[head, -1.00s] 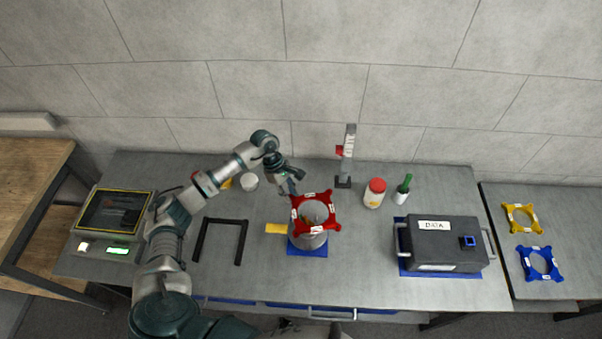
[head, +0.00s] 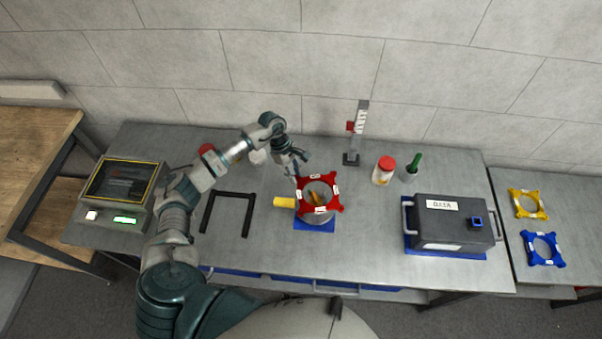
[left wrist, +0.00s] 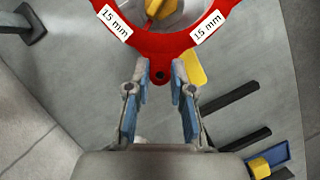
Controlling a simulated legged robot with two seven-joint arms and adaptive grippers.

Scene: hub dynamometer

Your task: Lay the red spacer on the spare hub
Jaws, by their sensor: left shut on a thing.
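The red spacer (head: 335,208) is a flat ring with corner tabs and white labels. It shows large in the left wrist view (left wrist: 160,44), with "15 mm" labels. My left gripper (head: 297,174) is shut on one of its tabs; its blue-padded fingers also show in the left wrist view (left wrist: 161,78). The grey spare hub (head: 315,219) stands under the spacer on a blue mat (head: 314,226), its centre seen through the ring. The spacer looks roughly level; I cannot tell whether it touches the hub. My right gripper is not in view.
A DATA case (head: 450,222) is right. Yellow (head: 528,204) and blue spacers (head: 542,249) lie on the right table.

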